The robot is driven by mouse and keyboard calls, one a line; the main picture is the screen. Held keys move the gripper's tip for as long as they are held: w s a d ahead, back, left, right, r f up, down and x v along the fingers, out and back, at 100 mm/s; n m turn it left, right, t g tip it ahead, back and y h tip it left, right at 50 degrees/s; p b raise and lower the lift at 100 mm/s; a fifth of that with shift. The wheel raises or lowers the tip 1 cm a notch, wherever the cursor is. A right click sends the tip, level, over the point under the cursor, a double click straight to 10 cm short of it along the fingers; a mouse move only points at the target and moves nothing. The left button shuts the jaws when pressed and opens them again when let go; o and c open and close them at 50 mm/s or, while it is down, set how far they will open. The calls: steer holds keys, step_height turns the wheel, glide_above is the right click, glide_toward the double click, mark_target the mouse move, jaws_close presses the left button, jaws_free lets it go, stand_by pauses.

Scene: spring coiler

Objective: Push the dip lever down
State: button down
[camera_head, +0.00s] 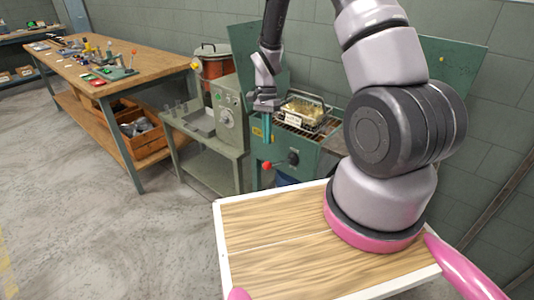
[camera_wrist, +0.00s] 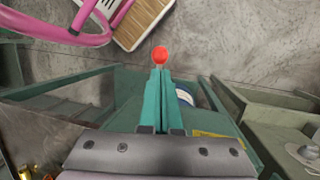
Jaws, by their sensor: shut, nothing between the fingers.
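The dip lever ends in a red ball knob (camera_head: 266,165) and runs left from a dark hub (camera_head: 292,158) on the front of a green machine. In the wrist view, the red knob (camera_wrist: 160,55) shows just past the fingertips. My gripper (camera_head: 267,138) has teal fingers pointing down, above the knob with a small gap in the head view. Its fingers (camera_wrist: 158,74) are together with nothing between them. In the wrist view the fingers hide most of the lever's rod. I cannot tell the exact distance to the knob.
A wire basket (camera_head: 303,110) sits on the green machine's top, right of my gripper. A grey-green machine with a dial (camera_head: 226,118) stands to the left. Farther left is a wooden workbench (camera_head: 140,70) with small parts. Open floor (camera_head: 110,235) lies in front.

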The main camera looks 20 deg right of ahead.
steer(key=x, duration=0.6)
steer(key=shift+s+f, duration=0.1)
steer(key=shift+a, duration=0.1)
steer(key=shift+s+a+f+h, duration=0.3)
steer(key=shift+a+f, duration=0.05)
steer(key=shift+f, duration=0.2)
step_height(320, 180, down, 16)
steer(key=s+a+t+h, duration=0.1)
steer(key=a+t+h, duration=0.1)
steer(key=t+h, duration=0.3)
steer(key=shift+s+m+h, duration=0.35)
steer(key=shift+m+h, duration=0.05)
steer(key=shift+h, duration=0.4)
steer(key=shift+a, duration=0.1)
